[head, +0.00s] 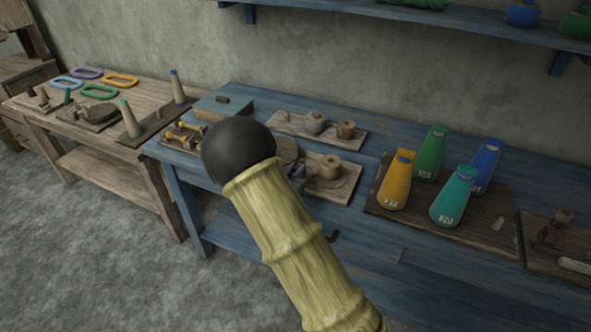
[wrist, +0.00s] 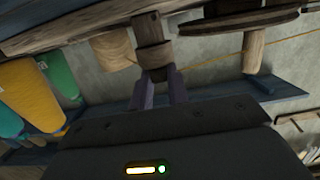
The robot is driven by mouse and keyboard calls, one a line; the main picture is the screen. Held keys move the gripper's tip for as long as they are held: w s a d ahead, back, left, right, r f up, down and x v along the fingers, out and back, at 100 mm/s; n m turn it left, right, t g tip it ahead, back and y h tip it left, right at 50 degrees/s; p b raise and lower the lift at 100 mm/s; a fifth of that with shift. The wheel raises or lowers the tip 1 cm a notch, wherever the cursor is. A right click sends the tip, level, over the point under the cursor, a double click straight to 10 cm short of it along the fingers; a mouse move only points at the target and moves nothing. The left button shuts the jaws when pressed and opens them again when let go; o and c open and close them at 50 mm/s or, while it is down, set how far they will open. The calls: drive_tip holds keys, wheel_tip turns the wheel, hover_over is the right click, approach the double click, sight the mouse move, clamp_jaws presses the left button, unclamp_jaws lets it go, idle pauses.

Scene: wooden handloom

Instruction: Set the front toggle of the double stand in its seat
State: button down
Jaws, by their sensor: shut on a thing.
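In the wrist view my gripper (wrist: 160,76) has its two purple fingers shut on the end of a small wooden toggle (wrist: 152,55). The toggle's far end is close to the wooden board (wrist: 60,38); I cannot tell whether it touches or is seated. A round wooden disc (wrist: 235,22), a wooden peg (wrist: 256,50) and a pale wooden cylinder (wrist: 112,48) are beside it. In the head view my gripper (head: 298,172) is mostly hidden behind my arm, over the front board (head: 340,193) with a brown spool (head: 330,166). The held toggle cannot be made out there.
A rear board (head: 352,136) holds a grey pot (head: 315,122) and another spool (head: 346,129). A yellow cone (head: 397,182) and several green and blue cones stand on a board to the right. A teal box (head: 222,105) is at the left.

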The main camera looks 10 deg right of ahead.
drive_tip(key=c, duration=1.3)
unclamp_jaws()
drive_tip(key=v, duration=1.7)
drive_tip(key=shift+s+a, duration=0.1)
drive_tip(key=shift+s, duration=0.05)
